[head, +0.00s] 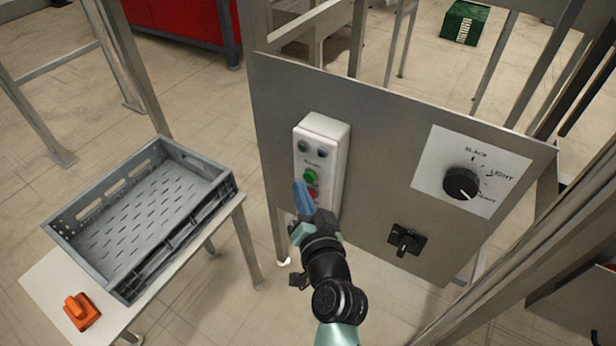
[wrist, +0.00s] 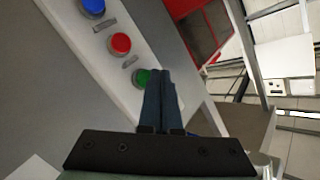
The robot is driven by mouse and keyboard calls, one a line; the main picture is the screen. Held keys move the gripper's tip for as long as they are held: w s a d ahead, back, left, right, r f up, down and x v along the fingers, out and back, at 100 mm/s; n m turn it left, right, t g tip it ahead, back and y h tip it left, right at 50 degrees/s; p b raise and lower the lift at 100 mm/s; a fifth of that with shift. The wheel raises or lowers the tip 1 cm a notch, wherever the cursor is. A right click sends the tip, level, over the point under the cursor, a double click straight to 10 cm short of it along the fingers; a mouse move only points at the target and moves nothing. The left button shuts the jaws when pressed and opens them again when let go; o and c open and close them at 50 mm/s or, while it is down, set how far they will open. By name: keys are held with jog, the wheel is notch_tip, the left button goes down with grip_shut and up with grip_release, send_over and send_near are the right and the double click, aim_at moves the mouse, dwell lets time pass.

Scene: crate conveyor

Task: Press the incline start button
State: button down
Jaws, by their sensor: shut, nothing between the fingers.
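A white control box (head: 334,165) is fixed to the left part of a grey metal panel. It carries a green button (head: 309,177) with a red button (head: 312,193) just below it. A small label above the green button is too small to read. In the wrist view, a blue button (wrist: 92,7), a red button (wrist: 120,43) and the green button (wrist: 141,77) sit in a row. My gripper (head: 299,184) is shut and empty, its blue fingertips in front of the box. In the wrist view, the fingertips (wrist: 161,74) partly cover the green button; I cannot tell if they touch it.
The grey panel (head: 380,130) also carries a black rotary knob (head: 460,184) and a black switch (head: 407,240) on the right. A grey crate (head: 70,222) rests on a table at the left, near an orange object (head: 81,311). Metal posts stand around the panel.

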jog(key=shift+w+d+b, duration=0.25)
jog(key=shift+w+b, duration=0.05)
jog(key=shift+w, duration=0.05)
jog(key=shift+w+d, duration=0.3)
jog(key=shift+w, duration=0.05)
dwell(1.1)
jog(key=shift+s+a, duration=0.5)
jog(key=shift+s, duration=0.2)
jog(key=shift+s+a+p, duration=0.35)
jog(key=shift+s+a, duration=0.4)
jog(key=shift+s, duration=0.25)
jog(key=shift+s+a+p, duration=0.35)
jog(key=shift+s+a, duration=0.4)
jog(key=shift+s, duration=0.25)
